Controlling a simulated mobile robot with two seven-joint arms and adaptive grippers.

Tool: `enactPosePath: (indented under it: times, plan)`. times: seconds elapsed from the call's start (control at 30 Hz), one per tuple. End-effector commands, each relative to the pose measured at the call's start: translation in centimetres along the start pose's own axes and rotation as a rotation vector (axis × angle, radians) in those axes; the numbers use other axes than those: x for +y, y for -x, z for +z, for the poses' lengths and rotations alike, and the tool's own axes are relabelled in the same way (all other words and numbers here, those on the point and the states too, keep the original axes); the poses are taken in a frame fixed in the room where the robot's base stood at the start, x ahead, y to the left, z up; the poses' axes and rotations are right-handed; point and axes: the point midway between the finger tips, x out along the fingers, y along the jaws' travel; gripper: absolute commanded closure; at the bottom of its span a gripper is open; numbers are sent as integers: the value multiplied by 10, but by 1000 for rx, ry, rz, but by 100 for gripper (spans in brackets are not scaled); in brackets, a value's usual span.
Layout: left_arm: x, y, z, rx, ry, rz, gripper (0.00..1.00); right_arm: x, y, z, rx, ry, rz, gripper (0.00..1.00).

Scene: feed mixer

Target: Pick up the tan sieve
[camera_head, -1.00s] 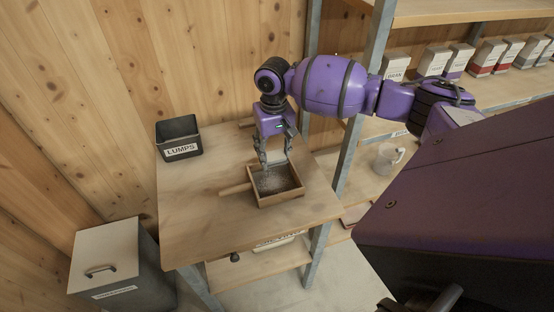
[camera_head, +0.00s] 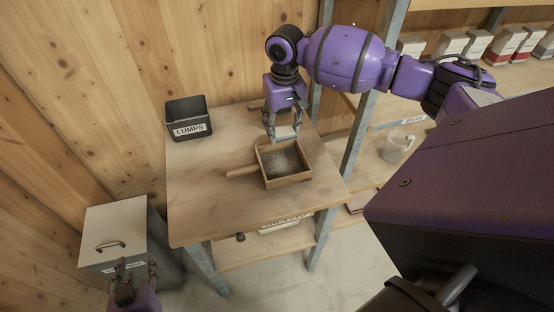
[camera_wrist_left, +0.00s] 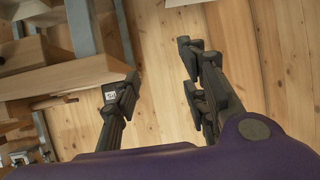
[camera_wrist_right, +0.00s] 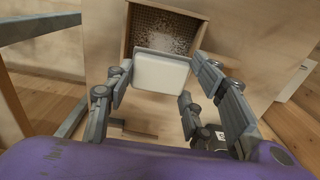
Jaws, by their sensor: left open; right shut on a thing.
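The tan sieve (camera_head: 291,181) is a square wooden frame with mesh and pale bits inside, lying on the bench with its handle (camera_head: 242,172) to the left. In the right wrist view its frame (camera_wrist_right: 202,36) shows beyond the fingers. My right gripper (camera_head: 284,136) is above the sieve's far edge, shut on a small pale rounded block (camera_wrist_right: 160,72); I cannot tell what the block is. My left gripper (camera_head: 133,270) is low at the left, in front of the grey bin and well away from the sieve. It is open and empty in the left wrist view (camera_wrist_left: 157,82).
A dark box marked LUMPS (camera_head: 188,128) stands at the back left of the wooden bench (camera_head: 210,215). A grey bin (camera_head: 117,226) with a pale lid is on the floor at left. Shelves with packets and a white jug (camera_head: 397,149) are at right, behind a metal post (camera_head: 352,158).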

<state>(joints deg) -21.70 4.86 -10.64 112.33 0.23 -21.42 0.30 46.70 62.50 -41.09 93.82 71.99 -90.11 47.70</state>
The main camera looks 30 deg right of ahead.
Motion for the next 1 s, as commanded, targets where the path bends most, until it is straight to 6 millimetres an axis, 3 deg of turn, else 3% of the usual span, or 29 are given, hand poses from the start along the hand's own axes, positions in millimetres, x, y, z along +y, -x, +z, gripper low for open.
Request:
enactPosePath:
  times: [0.03,0.2,0.4,0.6,0.8,1.0]
  plan:
    - [10,-16,-26,42,-5,24,60,0,0,0,0,0,0,72]
    - [52,-62,-98,126,-21,116,60,0,0,0,0,0,0,72]
    - [118,-107,-174,157,-110,248,60,0,0,0,0,0,0,72]
    - [192,-136,-238,134,-284,391,60,0,0,0,0,0,0,72]
    - [262,-145,-281,65,-552,539,60,0,0,0,0,0,0,72]
    - [311,-138,-286,-68,-895,701,60,0,0,0,0,0,0,72]
